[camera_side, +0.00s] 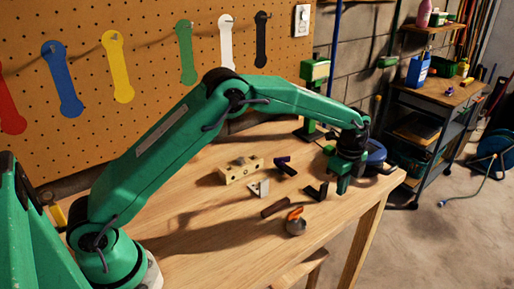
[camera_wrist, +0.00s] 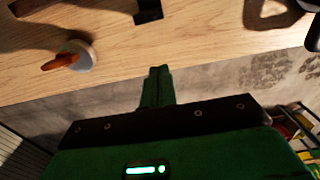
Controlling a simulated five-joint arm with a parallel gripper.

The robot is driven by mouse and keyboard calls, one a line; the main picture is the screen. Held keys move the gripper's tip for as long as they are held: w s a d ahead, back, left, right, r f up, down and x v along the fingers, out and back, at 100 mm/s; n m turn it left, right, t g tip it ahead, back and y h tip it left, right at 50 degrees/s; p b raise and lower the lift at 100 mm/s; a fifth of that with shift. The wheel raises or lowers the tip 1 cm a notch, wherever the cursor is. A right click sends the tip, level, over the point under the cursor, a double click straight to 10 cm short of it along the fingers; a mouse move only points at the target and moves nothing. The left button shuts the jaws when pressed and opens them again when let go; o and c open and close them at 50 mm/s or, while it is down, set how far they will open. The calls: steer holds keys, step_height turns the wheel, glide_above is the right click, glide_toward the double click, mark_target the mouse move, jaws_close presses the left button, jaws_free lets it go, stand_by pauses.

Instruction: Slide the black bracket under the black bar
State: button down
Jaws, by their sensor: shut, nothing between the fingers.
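The black bracket (camera_side: 317,191) is a small dark angled piece lying on the wooden table, left of my gripper in the side view. In the wrist view its dark shape (camera_wrist: 148,11) is cut off by the top edge, beyond my fingertips. A dark, brownish-black bar (camera_side: 275,207) lies on the table left of the bracket and apart from it. A dark strip at the top left of the wrist view (camera_wrist: 28,6) looks like this bar. My gripper (camera_side: 341,185) is shut and empty, pointing down near the table's right end; its fingers (camera_wrist: 157,75) are together.
A grey round piece with an orange handle (camera_side: 295,226) stands near the front edge. A pale block with holes (camera_side: 240,171), a light metal bracket (camera_side: 259,189) and a dark purple piece (camera_side: 286,166) lie farther back. A blue round object (camera_side: 376,154) is behind my gripper.

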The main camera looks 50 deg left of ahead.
mark_target(308, 188)
step_height(308, 188, down, 6)
steer(key=shift+a+f, duration=0.1)
steer(key=shift+f, duration=0.1)
steer(key=shift+a+r, duration=0.1)
steer(key=shift+a, duration=1.8)
steer(key=shift+a, duration=0.1)
steer(key=a, duration=0.8)
steer(key=shift+d, duration=0.1)
